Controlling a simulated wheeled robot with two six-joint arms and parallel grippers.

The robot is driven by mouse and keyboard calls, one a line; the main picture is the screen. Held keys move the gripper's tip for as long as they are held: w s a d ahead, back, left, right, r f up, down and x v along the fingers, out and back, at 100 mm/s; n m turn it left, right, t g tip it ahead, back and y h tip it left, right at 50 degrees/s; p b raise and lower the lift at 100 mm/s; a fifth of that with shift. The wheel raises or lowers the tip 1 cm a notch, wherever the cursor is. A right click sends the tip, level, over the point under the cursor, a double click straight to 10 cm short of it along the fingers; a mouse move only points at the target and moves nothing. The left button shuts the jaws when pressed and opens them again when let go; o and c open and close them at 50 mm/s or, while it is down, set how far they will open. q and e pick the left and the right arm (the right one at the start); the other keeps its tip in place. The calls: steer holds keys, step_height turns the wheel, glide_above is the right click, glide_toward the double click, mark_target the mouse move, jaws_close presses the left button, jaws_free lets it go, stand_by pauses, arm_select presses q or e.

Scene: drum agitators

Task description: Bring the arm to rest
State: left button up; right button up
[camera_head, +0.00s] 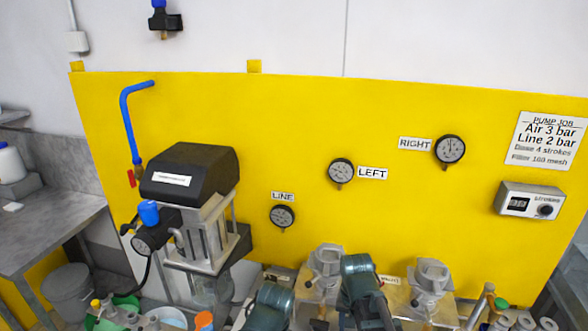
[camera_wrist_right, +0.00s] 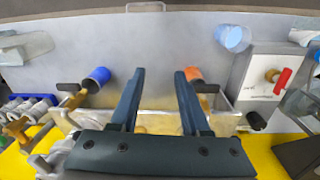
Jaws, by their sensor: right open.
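My right gripper (camera_wrist_right: 159,76) shows in the right wrist view with its two dark fingers apart and nothing between them. A steel trough (camera_wrist_right: 152,121) lies beyond and below the fingers, in front of a grey surface. In the head view, dark teal links of my arms (camera_head: 365,287) show at the bottom edge. Neither gripper's fingertips can be made out there. My left gripper is not in view.
A black-topped pump (camera_head: 190,172) stands left, before a yellow panel (camera_head: 300,110) with several gauges. Clamp-like metal fittings (camera_head: 428,277) stand at the bottom. In the wrist view, a blue cap (camera_wrist_right: 99,76) and an orange cap (camera_wrist_right: 194,75) flank the fingers; a white box (camera_wrist_right: 262,78) is right.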

steer(key=s+a+f+n+b, duration=0.6)
steer(key=s+a+f+n, duration=0.1)
steer(key=s+a+n, duration=0.1)
steer(key=shift+s+a+f+h, duration=0.3)
steer(key=shift+a+f, duration=0.1)
steer(key=shift+a, duration=0.15)
stand_by(4.5)
